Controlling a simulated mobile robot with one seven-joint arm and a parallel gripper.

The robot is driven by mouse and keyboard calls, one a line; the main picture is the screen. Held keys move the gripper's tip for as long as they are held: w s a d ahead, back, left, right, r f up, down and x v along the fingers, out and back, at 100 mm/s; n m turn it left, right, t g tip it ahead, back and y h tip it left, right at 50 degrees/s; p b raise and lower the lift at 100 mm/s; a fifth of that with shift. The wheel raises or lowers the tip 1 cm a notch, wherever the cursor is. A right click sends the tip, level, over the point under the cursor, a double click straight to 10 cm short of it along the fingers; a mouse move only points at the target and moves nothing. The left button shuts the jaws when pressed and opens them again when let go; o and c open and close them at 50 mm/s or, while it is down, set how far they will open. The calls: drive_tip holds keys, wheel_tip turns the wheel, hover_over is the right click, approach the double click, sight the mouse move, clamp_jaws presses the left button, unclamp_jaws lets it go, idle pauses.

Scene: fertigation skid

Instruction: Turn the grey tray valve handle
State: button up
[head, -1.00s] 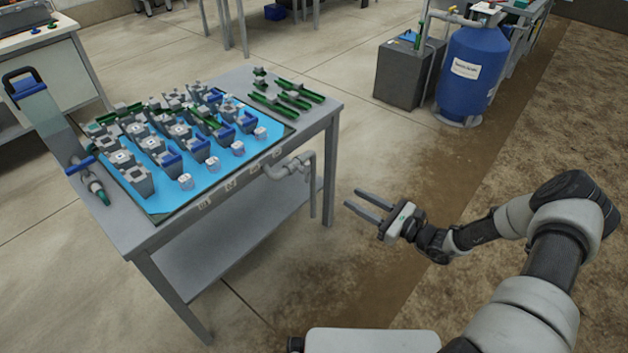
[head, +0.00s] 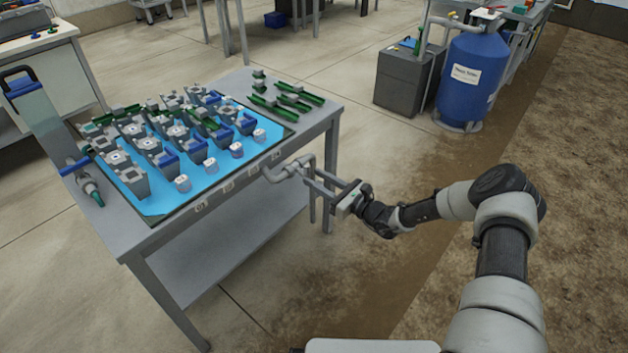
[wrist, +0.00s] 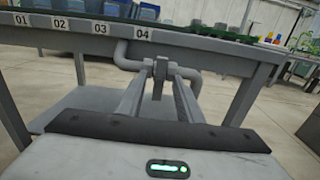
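The grey tray valve handle (wrist: 159,78) is a short bar hanging from a grey pipe (wrist: 128,58) under the table's front edge, near label 04. The pipe also shows in the head view (head: 274,173) at the table's right side. My gripper (head: 312,180) is open, its two fingers pointing at the pipe. In the wrist view the fingers stand on either side of the handle, with gaps showing; I cannot tell whether the tips reach past it. In the head view the fingers partly cover the valve area.
The grey table (head: 325,125) carries a blue tray (head: 150,207) with several grey blocks and small cups. A table leg stands just behind the pipe. A lower shelf (head: 240,245) lies below. A blue tank (head: 470,85) stands at the back right; the floor nearer me is clear.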

drive_tip(key=shift+x, duration=0.8)
clamp_jaws()
